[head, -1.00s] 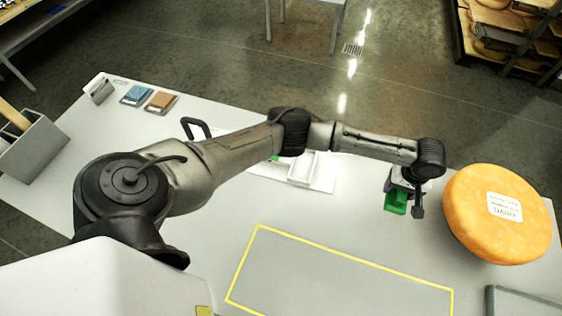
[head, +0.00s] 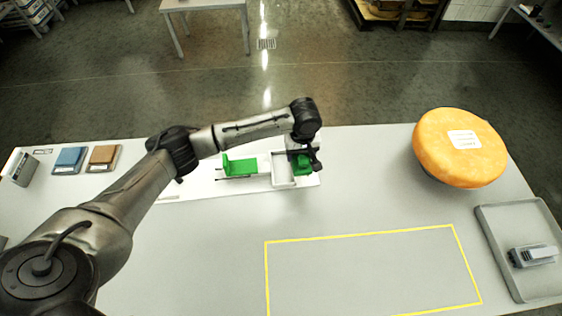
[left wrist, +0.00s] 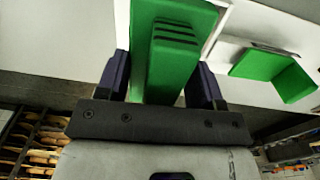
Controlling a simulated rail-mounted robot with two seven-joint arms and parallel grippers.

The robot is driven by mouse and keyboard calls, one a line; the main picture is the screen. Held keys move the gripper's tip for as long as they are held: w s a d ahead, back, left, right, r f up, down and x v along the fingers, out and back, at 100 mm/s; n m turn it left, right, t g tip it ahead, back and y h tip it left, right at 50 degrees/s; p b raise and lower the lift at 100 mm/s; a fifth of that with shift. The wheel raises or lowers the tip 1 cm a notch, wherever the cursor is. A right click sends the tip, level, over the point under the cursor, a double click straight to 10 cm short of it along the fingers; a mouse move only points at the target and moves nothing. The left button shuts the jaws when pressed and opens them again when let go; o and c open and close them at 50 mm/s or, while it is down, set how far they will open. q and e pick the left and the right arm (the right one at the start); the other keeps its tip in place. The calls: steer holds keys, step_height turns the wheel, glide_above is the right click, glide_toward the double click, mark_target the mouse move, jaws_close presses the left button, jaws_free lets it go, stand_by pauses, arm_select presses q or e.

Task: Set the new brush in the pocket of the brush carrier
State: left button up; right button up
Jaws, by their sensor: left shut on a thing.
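My left gripper (head: 304,158) is shut on a green piece (head: 302,166). In the left wrist view the green piece (left wrist: 172,55) has a ridged raised grip between the two dark fingers. It hangs at the right end of a white base plate (head: 312,181), next to a pale open frame (head: 283,170). I cannot tell whether it touches the plate. A second green part, L-shaped (head: 240,165), stands on the plate's left part, and also shows in the left wrist view (left wrist: 275,70). Bristles are not visible, so which part is the brush is unclear. My right gripper is not in view.
An orange cheese wheel (head: 460,148) sits at the back right. A grey tray (head: 490,235) at the right holds a grey block (head: 532,256). A yellow-outlined area (head: 268,270) in front is empty. Blue (head: 69,159) and brown (head: 103,157) pads lie at the back left.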

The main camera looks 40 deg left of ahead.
arm_select(q)
steer(key=a+f, duration=0.1)
steer(key=s+a+f, duration=0.1)
steer(key=a, duration=0.1)
steer(key=s+a+f, duration=0.1)
steer(key=a, duration=0.1)
steer(key=shift+s+a+f, duration=0.1)
steer(key=shift+a+f, duration=0.05)
steer(key=shift+f, duration=0.05)
steer(key=shift+f+b, duration=0.3)
steer(key=shift+f, duration=1.7)
steer(key=o, duration=1)
steer(key=shift+f, duration=0.1)
steer(key=shift+o, duration=0.2)
